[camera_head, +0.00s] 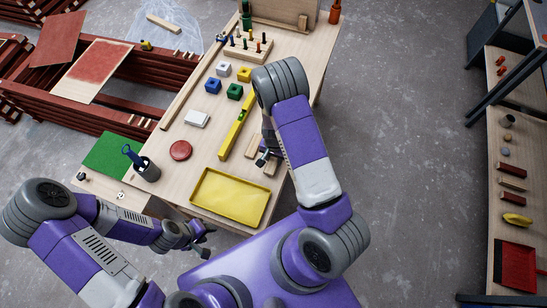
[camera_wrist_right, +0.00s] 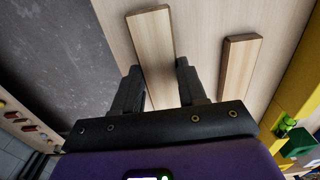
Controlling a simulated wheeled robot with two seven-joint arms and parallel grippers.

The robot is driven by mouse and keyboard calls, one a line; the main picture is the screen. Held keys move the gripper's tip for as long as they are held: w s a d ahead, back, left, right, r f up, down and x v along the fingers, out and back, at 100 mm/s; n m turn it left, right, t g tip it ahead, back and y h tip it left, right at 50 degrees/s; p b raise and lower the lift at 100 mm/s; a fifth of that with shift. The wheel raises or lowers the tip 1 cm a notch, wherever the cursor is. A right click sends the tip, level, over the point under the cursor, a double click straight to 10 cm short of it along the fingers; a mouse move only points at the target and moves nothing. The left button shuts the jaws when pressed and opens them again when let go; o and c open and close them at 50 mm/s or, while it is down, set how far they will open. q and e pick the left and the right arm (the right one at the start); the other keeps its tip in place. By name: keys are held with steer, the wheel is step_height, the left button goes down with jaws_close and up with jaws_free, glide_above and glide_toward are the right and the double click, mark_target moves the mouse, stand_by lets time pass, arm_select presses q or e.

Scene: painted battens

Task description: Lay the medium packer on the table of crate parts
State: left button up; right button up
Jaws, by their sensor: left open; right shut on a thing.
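My right gripper (camera_head: 264,158) is low over the right edge of the pale wooden table (camera_head: 205,150). In the right wrist view, its fingers (camera_wrist_right: 160,88) are shut on a pale wooden packer (camera_wrist_right: 151,45), with one finger on each side. The packer's far end sticks out past the fingertips; whether it touches the table I cannot tell. A second wooden packer (camera_wrist_right: 240,62) lies on the table beside it, apart from the fingers. I cannot tell from size which is the medium one. My left gripper (camera_head: 197,240) is open and empty, in front of the table.
A yellow tray (camera_head: 207,215) is at the table's near end and a yellow spirit level (camera_head: 229,142) lies left of my right gripper. A red disc (camera_head: 181,150), white block (camera_head: 197,119) and coloured blocks lie further left and back. A shelf bench (camera_head: 503,165) stands across the floor.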

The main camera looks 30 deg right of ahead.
steer(key=shift+f, duration=0.9)
steer(key=o, duration=0.7)
steer(key=shift+f, duration=0.2)
steer(key=shift+c, duration=0.2)
steer(key=o, duration=0.5)
steer(key=shift+c, duration=0.2)
steer(key=shift+r, duration=0.1)
